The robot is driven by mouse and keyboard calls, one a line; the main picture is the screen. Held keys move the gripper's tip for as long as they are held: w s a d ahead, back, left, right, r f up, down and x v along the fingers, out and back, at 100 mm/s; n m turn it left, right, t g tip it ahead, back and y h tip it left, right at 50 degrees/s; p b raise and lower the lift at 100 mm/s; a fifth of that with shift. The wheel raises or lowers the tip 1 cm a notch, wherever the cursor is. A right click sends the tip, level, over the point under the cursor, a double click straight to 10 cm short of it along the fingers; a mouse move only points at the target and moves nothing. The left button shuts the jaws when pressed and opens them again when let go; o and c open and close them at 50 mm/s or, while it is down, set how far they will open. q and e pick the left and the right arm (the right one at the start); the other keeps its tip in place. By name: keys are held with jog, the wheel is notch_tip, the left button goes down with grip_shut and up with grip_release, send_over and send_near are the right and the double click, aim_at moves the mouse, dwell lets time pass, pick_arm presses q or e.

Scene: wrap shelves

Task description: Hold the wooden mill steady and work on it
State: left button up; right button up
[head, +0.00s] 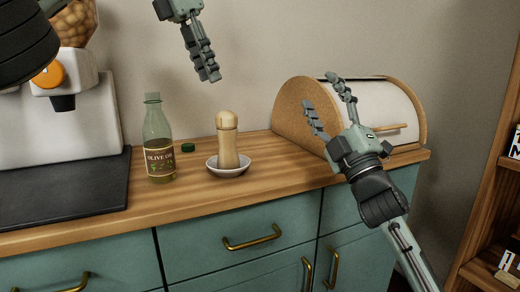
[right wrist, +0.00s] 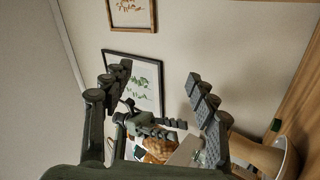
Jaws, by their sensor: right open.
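The wooden mill (head: 228,142) stands upright in a small white dish (head: 228,173) on the wooden counter, with neither gripper touching it. My left gripper (head: 207,76) hangs above and to the left of the mill, fingers pointing down. It is seen nearly side-on, so its opening is unclear; it also shows in the right wrist view (right wrist: 165,128). My right gripper (head: 320,90) is open and empty, in front of the bread bin and to the right of the mill. Its spread fingers frame the right wrist view (right wrist: 157,75).
An uncapped olive oil bottle (head: 158,145) stands left of the mill, and a green cap (head: 188,147) lies between them. A coffee machine (head: 85,115) stands on a dark mat (head: 70,195) at left. A bread bin (head: 300,115) occupies the counter's right end.

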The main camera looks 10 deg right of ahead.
aim_at(235, 146)
jog(key=a+r+n+g+y, duration=0.2)
jog(key=a+n+g+y, duration=0.85)
jog(key=n, duration=0.75)
jog(key=w+f+n+g, duration=0.1)
jog(key=f+n+g, duration=0.1)
jog(key=f+n, duration=0.2)
jog(key=w+a+f+n+g+h, duration=0.1)
jog(key=f+n+g, duration=0.1)
jog(key=f+n, duration=0.2)
jog(key=w+f+n+g, duration=0.1)
jog(key=f+n+g, duration=0.1)
jog(key=f+n, duration=0.2)
jog(key=shift+a+f+n+h, duration=0.25)
jog(key=shift+a+f+n, duration=0.1)
jog(key=shift+f, duration=0.1)
jog(key=shift+w+a+f, duration=0.15)
jog(key=shift+f, duration=0.05)
jog(key=x, duration=0.7)
jog(key=shift+a, duration=0.2)
jog(key=shift+c, duration=0.4)
